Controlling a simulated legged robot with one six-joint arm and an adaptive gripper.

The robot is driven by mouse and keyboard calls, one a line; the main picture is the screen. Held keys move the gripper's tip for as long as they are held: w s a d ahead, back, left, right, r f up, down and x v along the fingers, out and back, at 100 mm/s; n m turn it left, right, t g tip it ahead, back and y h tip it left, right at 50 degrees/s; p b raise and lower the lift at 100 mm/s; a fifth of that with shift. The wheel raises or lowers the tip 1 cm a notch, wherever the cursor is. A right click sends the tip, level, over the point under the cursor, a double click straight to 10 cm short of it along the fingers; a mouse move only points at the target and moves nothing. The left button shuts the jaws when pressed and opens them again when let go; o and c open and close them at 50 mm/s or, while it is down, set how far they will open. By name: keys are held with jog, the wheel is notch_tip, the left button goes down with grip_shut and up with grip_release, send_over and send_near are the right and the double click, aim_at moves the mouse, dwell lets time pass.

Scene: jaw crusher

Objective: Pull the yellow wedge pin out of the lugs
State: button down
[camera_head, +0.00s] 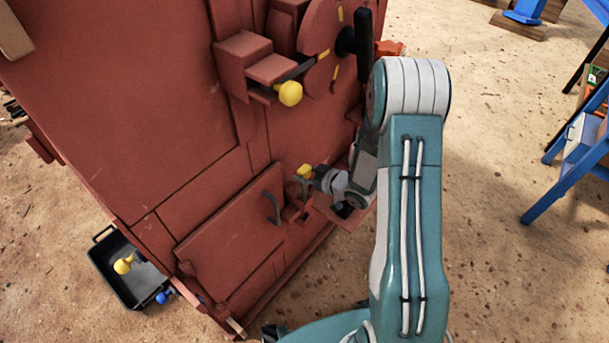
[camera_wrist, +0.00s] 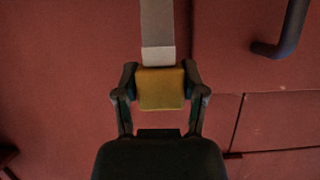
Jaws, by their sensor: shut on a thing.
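The yellow wedge pin (camera_wrist: 157,35) shows in the wrist view as a yellow block head with a flat grey shank that runs up out of the picture. My gripper (camera_wrist: 160,86) is shut on the yellow head, one finger on each side. In the head view the yellow head (camera_head: 304,171) is small at my gripper (camera_head: 307,176), close to the red crusher wall. Small red lugs (camera_head: 291,212) seem to sit just below it, partly hidden by my gripper and arm. I cannot tell whether the shank is inside the lugs.
The red crusher (camera_head: 130,90) fills the left. A dark bar handle (camera_head: 272,207) is on the door at left. A black tray (camera_head: 112,268) stands on the ground. Blue trestles (camera_head: 565,185) stand right; ground between is clear.

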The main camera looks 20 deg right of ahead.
jog(key=shift+r, duration=3.2)
jog(key=s+d, duration=0.7)
jog(key=s, duration=0.2)
jog(key=shift+s+r, duration=0.35)
jog(key=shift+r, duration=0.05)
jog(key=shift+w, duration=0.1)
